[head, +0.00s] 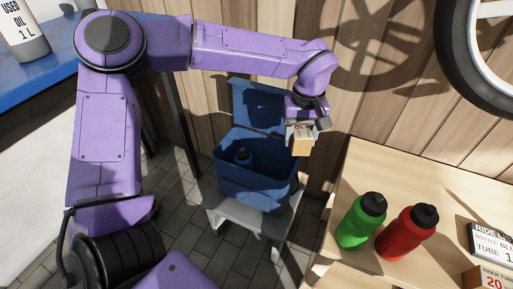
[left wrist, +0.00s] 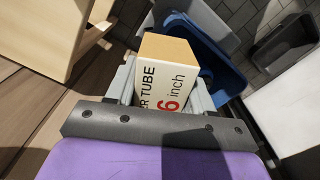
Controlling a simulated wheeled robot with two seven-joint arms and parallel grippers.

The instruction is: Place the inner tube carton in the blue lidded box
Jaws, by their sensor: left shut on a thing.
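The inner tube carton (head: 302,147) is a small tan and white box. In the left wrist view the carton (left wrist: 166,82) shows "TUBE" and "6 inch" lettering. My left gripper (head: 303,131) is shut on it, with a finger on each side. It holds the carton in the air by the upper right rim of the blue lidded box (head: 245,193) in the head view. The lid (head: 258,106) stands open at the back. The box also shows in the left wrist view (left wrist: 218,62). My right gripper is not in view.
The blue box stands on a grey stool (head: 222,213). An oil bottle (head: 24,38) stands on a blue surface (head: 58,62).

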